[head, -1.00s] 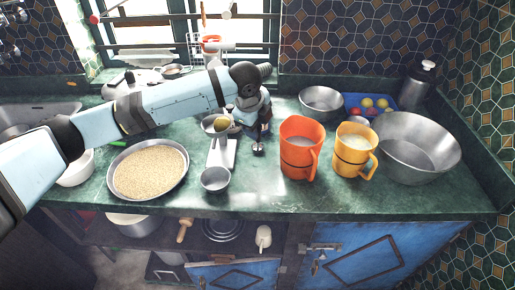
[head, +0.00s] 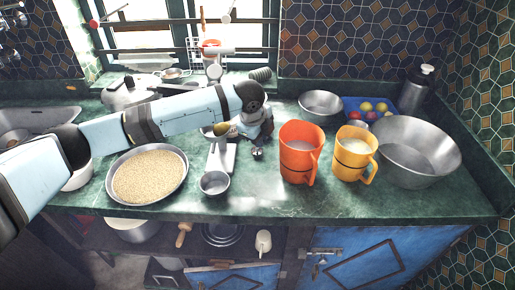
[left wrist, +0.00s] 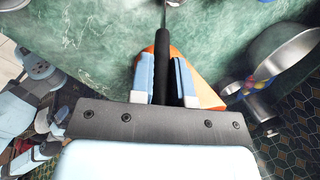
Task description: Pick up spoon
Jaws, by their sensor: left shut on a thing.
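The spoon has a black handle (left wrist: 163,62) with a thin metal shaft above it in the left wrist view. My left gripper (left wrist: 164,75) is shut on this handle, with a blue-grey finger on each side. In the head view my left gripper (head: 254,132) is over the back middle of the counter, left of the orange jug. A small metal end, seemingly the spoon's (head: 257,153), shows just below it. The arm hides most of the spoon there, and I cannot tell whether it touches the counter. My right gripper is not in view.
The orange jug (head: 300,155) and yellow jug (head: 353,155) stand close on the right. A tray of grain (head: 182,187), a metal cup (head: 214,184) and a scale (head: 231,160) are left and in front. A large metal bowl (head: 420,152) is far right.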

